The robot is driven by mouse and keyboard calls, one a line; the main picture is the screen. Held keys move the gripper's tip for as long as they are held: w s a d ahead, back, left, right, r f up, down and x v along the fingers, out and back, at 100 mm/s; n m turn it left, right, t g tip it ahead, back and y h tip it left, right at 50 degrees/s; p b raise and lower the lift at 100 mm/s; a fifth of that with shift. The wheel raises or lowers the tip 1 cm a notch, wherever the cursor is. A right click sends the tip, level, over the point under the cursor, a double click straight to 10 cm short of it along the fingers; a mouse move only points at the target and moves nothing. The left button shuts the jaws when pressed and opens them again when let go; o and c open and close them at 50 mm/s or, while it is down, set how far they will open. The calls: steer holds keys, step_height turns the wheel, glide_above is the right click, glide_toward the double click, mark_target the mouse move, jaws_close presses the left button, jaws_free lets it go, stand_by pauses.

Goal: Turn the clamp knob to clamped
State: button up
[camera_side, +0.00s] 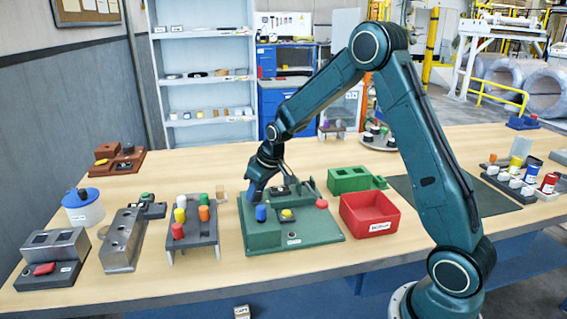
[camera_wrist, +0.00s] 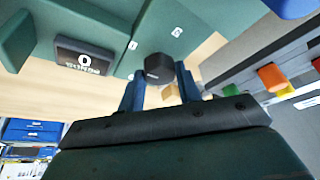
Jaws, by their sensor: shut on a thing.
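The clamp knob (camera_wrist: 159,68) is a dark faceted knob on the green fixture, seen in the wrist view. My gripper (camera_wrist: 160,84) has its two blue fingers on either side of it, shut on it. Small white marks lie on the green surface beside the knob, too small to read surely. In the side view my gripper (camera_side: 256,192) reaches down at the back left corner of the green fixture (camera_side: 322,232). The knob is hidden there behind the gripper and the fixture's block.
The fixture carries a blue peg (camera_side: 261,212), a yellow button (camera_side: 286,214) and a red knob (camera_side: 321,203). A rack of coloured pegs (camera_side: 192,232) stands to its left.

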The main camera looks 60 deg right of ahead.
stand_by(0.3)
steer(key=o, duration=1)
steer(key=shift+r, duration=0.1)
steer(key=v, duration=1.3)
steer(key=shift+r, duration=0.3)
steer(key=shift+s, duration=0.15)
